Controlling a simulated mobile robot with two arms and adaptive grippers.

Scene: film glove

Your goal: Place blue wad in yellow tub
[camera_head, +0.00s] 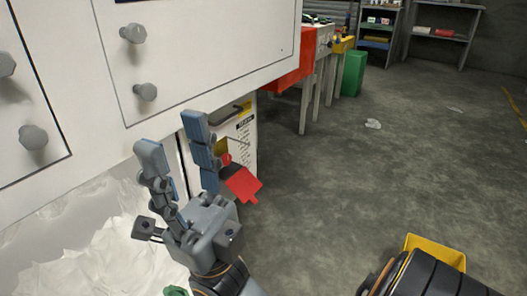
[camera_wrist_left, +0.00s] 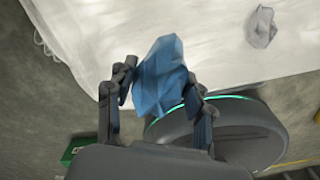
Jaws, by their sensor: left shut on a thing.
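The blue wad (camera_wrist_left: 162,70), a crumpled faceted lump, is between the fingers of my left gripper (camera_wrist_left: 158,88) in the left wrist view. The left gripper is shut on it, over the edge of a white surface. The left gripper does not show in the head view. My right gripper (camera_head: 173,138) is at the left of the head view, fingers apart and empty, in front of a white cabinet. A yellow tub (camera_head: 437,250) is on the floor at the lower right of the head view, partly hidden by a dark arm link of mine.
The white cabinet (camera_head: 215,50) with grey knobs fills the upper left. Crumpled white sheeting (camera_head: 100,250) lies below it. A grey wad (camera_wrist_left: 262,27) lies on the white surface in the left wrist view. A green bin (camera_head: 354,72) stands farther back. The middle floor is mostly clear.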

